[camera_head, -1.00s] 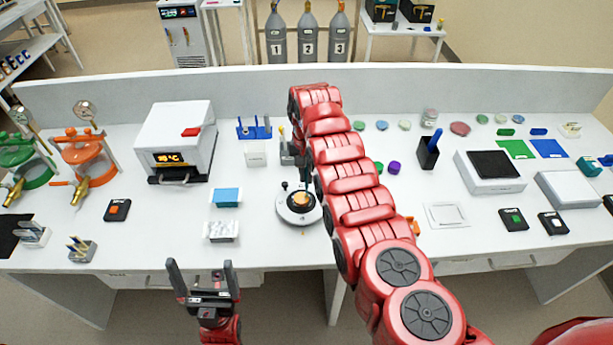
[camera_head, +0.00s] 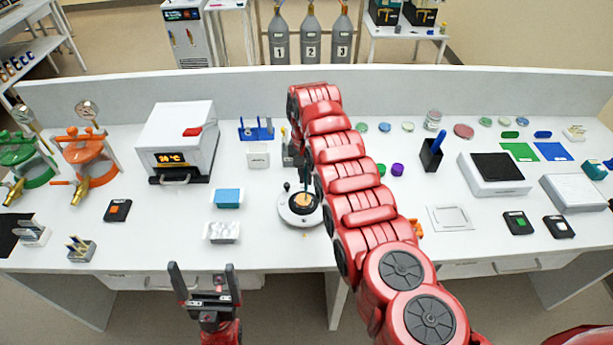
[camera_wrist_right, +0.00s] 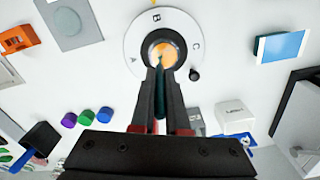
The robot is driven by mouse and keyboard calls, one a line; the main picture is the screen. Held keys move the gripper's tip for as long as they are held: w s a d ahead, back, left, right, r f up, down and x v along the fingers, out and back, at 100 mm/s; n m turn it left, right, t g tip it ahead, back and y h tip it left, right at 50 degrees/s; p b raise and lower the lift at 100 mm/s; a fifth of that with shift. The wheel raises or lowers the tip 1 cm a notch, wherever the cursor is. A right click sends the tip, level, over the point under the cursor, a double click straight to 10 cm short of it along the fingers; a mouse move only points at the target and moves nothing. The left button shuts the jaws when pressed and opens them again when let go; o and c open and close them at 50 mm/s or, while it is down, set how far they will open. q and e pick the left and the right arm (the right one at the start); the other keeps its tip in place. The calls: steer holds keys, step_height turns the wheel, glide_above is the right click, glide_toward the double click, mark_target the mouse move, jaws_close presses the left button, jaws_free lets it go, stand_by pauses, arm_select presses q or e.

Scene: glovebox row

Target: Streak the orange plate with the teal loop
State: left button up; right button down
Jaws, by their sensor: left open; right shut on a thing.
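The orange plate (camera_head: 302,205) sits in the middle of a round white turntable (camera_head: 288,214). In the right wrist view the plate (camera_wrist_right: 170,47) is ringed by the letters A, B and C, with a black knob at the rim. My right gripper (camera_wrist_right: 161,88) is shut on the teal loop (camera_wrist_right: 159,100), whose tip points over the plate. I cannot tell whether the tip touches it. In the head view my right arm hides most of that gripper. My left gripper (camera_head: 203,272) is open and empty, at the bench's front edge.
Left of the turntable lie a blue-topped box (camera_head: 228,198) and a foil-like tray (camera_head: 222,232). A white oven (camera_head: 178,140) stands behind them. A blue rack (camera_head: 256,129) and a small white box (camera_head: 258,155) stand at the back. Purple (camera_head: 397,170) and green caps lie right of my arm.

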steer(key=shift+a+b, duration=0.15)
steer(key=shift+b, duration=0.25)
steer(key=shift+a+b, duration=0.2)
steer(key=shift+b, duration=0.15)
steer(key=shift+a+b, duration=0.1)
steer(key=shift+b, duration=0.2)
steer(key=shift+f+b, duration=0.1)
steer(key=shift+b, duration=0.25)
steer(key=shift+a, duration=0.1)
steer(key=shift+a+b, duration=0.1)
steer(key=shift+b, duration=0.35)
steer(key=shift+a+b, duration=0.15)
steer(key=shift+b, duration=0.6)
